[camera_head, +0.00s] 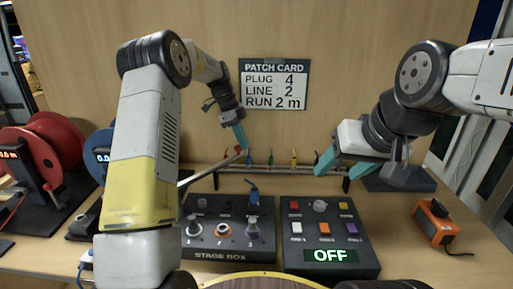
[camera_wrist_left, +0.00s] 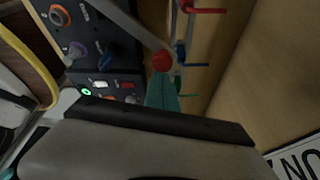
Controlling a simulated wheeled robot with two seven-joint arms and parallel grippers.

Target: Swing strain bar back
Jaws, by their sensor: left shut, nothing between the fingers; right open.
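The strain bar (camera_head: 208,168) is a thin grey bar slanting up to the right over the back left of the stage box (camera_head: 233,256). A red knob (camera_head: 238,149) is at its end. In the left wrist view the bar (camera_wrist_left: 135,28) ends at the red knob (camera_wrist_left: 162,61). My left gripper (camera_head: 241,142) points down, shut and empty, with its teal tips at the knob; it also shows in the left wrist view (camera_wrist_left: 162,82). I cannot tell whether tips and knob touch. My right gripper (camera_head: 338,160) is open and empty, right of the plug rack.
A rack rail (camera_head: 282,168) holds several coloured plugs behind the boxes. A blue plug (camera_head: 253,189) stands in the stage box. A control box (camera_head: 330,262) reading OFF sits to its right. Red reel (camera_head: 60,135) far left, orange device (camera_head: 437,222) right. A patch card (camera_head: 274,84) is on the wall.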

